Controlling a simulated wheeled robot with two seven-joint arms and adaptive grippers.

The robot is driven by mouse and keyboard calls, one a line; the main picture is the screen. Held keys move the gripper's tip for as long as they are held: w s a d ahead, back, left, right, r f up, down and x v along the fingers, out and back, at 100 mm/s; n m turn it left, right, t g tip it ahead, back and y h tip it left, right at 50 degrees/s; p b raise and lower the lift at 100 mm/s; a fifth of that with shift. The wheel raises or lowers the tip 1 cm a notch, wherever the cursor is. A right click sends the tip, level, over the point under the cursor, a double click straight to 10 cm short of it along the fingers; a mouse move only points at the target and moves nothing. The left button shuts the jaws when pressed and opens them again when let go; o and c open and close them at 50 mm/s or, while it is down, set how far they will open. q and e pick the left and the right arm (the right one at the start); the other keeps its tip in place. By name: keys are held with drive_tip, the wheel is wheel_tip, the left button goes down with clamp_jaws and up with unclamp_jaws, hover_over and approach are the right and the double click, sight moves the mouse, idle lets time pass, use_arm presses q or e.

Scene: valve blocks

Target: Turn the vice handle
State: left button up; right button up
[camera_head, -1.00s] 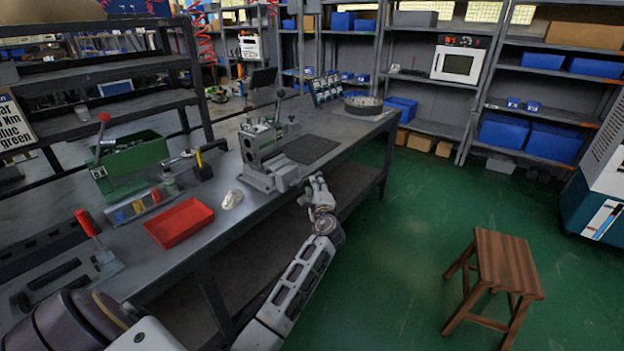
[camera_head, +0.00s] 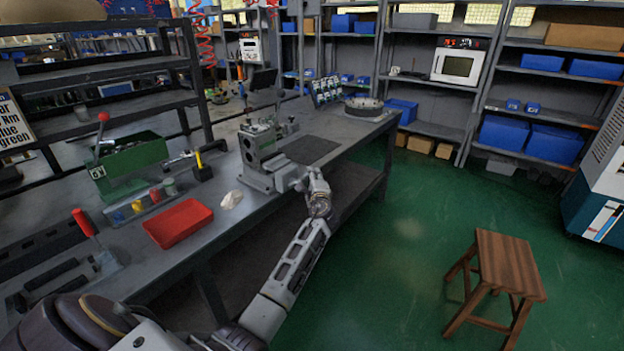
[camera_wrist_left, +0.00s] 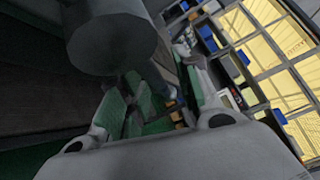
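The grey vice (camera_head: 258,160) stands on the workbench near its front edge, with its jaw end facing the aisle. A lever with a dark knob rises behind it. My left gripper (camera_head: 306,178) is at the vice's front end, where the handle would be; the handle is too small to make out. In the left wrist view the two fingers (camera_wrist_left: 158,100) stand apart with nothing clearly between them. A large grey cylinder (camera_wrist_left: 112,42) fills the upper left there, close to the fingers. I cannot tell whether they touch it. My right gripper is not in view.
A wooden stool (camera_head: 494,265) stands on the clear green floor at right.

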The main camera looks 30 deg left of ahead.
use_arm(q)
drive_tip(key=shift+c, duration=0.5)
clamp_jaws()
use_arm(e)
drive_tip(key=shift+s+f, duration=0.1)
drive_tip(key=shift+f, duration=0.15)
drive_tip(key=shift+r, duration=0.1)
use_arm(q)
drive_tip(key=shift+p, duration=0.3)
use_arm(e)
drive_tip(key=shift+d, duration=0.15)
